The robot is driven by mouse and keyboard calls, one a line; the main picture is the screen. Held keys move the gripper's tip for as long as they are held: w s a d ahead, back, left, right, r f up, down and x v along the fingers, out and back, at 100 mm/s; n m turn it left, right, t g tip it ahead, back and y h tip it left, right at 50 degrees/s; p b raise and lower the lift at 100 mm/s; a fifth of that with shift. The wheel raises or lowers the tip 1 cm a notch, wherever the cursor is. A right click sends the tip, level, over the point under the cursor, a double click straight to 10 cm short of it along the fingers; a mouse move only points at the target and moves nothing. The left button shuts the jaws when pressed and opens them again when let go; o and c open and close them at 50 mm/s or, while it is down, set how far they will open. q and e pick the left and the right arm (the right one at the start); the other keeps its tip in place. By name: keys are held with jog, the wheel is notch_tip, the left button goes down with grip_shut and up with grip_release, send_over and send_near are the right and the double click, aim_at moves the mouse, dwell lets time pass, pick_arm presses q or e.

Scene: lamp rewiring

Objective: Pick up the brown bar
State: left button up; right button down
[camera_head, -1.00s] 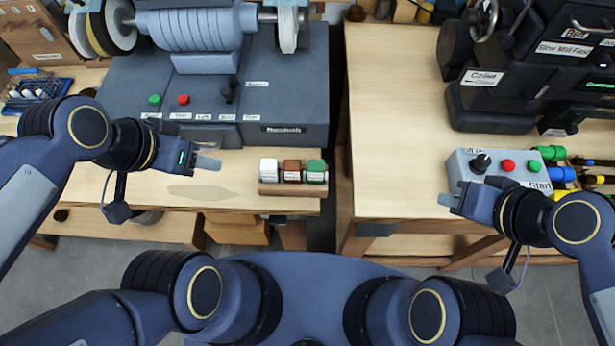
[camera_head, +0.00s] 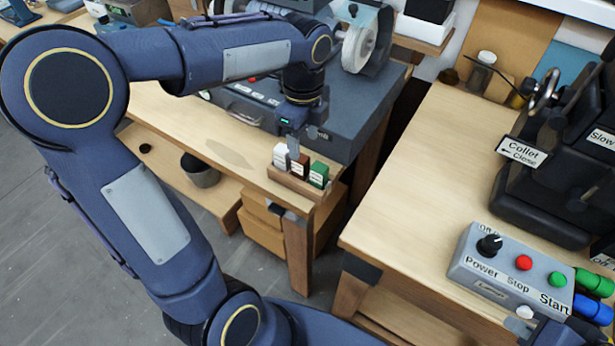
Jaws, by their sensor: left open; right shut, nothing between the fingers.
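The brown bar (camera_head: 300,166) stands in a small wooden holder (camera_head: 292,186) on the left bench, between a white bar (camera_head: 280,156) and a green bar (camera_head: 318,174). My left gripper (camera_head: 293,149) points down right at the brown bar's top, its fingers open. The fingers partly cover the bars, and I cannot tell whether they touch the brown bar. My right gripper (camera_head: 525,313) shows only in part at the bottom right edge, in front of the control box, shut and empty.
The grey grinder base (camera_head: 345,125) stands just behind the holder. The right bench (camera_head: 400,200) has a clear top on its left side. A control box (camera_head: 510,270) and a black machine (camera_head: 550,190) stand on its right. A gap separates the benches.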

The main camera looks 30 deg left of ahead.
aim_at(300, 168)
pick_arm(q)
jog(key=f, duration=0.4)
jog(key=a+f, duration=0.1)
jog(key=f, duration=0.1)
jog(key=shift+f, duration=0.3)
jog(key=shift+d, duration=0.1)
grip_shut()
